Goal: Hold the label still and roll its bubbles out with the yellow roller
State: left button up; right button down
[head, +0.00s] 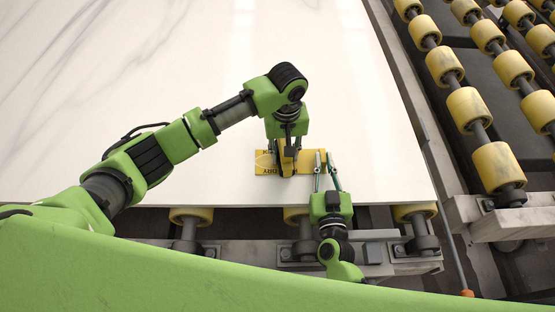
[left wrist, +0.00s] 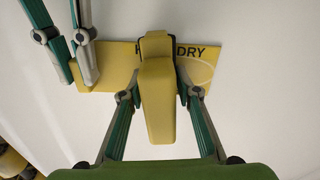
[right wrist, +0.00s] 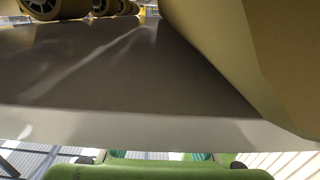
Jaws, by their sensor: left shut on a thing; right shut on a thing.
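The yellow label (head: 375,163) lies on the white stone slab near its front edge, with black letters at its left end. My left gripper (head: 287,152) is shut on the yellow roller (left wrist: 158,105), which stands over the lettered part of the label and hides some letters. Whether the roller touches the label is hard to tell.
The white slab (head: 130,60) is bare around the label. It rests on yellow conveyor rollers (head: 190,215) along its front edge. A roller track (head: 467,108) runs to the right, beyond a gap past the slab's edge.

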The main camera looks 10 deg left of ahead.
aim_at(259, 162)
pick_arm(q)
jog(key=shift+s+a+f, duration=0.15)
jog(key=shift+s+a, duration=0.05)
jog(key=shift+a, duration=0.6)
jog(key=shift+s+a+f, duration=0.1)
jog(key=shift+s+a, duration=0.05)
jog(key=shift+a, duration=0.65)
pick_arm(e)
jog(key=shift+d+r, duration=0.1)
jog(key=shift+d, duration=0.1)
pick_arm(q)
jog(key=shift+s+a+r, duration=0.1)
jog(key=shift+s+a, duration=0.05)
jog(key=shift+a, duration=0.8)
jog(key=shift+s+a+r, duration=0.1)
jog(key=shift+s+a, duration=0.05)
jog(key=shift+a, duration=0.8)
pick_arm(e)
jog(key=shift+w, duration=0.1)
pick_arm(q)
jog(key=shift+d+r, duration=0.1)
jog(key=shift+a+r, duration=0.3)
jog(key=shift+r, duration=0.15)
pick_arm(e)
jog(key=shift+a, duration=0.2)
pick_arm(q)
jog(key=s+a+r, duration=0.1)
jog(key=a+r, duration=0.5)
jog(key=r, duration=0.2)
jog(key=shift+a, duration=0.2)
